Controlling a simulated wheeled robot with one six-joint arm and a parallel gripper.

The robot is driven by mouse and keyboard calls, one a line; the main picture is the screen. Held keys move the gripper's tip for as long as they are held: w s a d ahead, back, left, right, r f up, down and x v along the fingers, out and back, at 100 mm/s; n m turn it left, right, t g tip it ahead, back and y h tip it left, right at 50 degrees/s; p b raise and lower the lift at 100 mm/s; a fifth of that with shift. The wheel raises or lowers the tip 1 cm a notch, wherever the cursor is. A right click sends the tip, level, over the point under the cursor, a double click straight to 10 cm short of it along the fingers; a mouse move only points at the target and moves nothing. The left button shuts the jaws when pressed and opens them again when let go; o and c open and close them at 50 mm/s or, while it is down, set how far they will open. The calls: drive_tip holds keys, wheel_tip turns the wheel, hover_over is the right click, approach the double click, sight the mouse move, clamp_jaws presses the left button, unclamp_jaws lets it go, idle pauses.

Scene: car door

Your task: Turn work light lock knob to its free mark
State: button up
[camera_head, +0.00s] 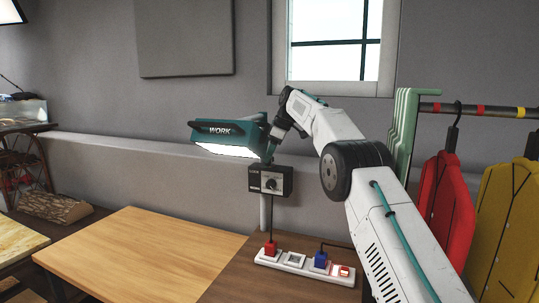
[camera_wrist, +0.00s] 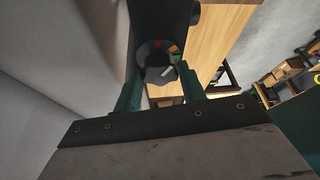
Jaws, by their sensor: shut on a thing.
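The teal work light (camera_head: 225,137), marked WORK and lit underneath, stands on a post above the table. Its dark lock knob (camera_wrist: 160,74) shows in the wrist view, in front of a round dial plate with small coloured marks, one reddish and one green. A pale pointer line on the knob slants toward the upper right, roughly toward the green mark; the exact alignment is too small to tell. My gripper (camera_wrist: 159,88) has its teal fingers on both sides of the knob, shut on it. In the head view my gripper (camera_head: 274,140) is at the lamp's right end and hides the knob.
A black control box (camera_head: 270,181) with a dial hangs below the lamp. A green rack (camera_head: 403,130) and hanging red (camera_head: 445,210) and yellow pieces stand to the right.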

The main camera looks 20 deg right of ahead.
drive_tip(key=shift+d+n, duration=0.1)
drive_tip(key=shift+n, duration=0.3)
drive_tip(key=o, duration=1)
drive_tip(key=shift+c, duration=0.2)
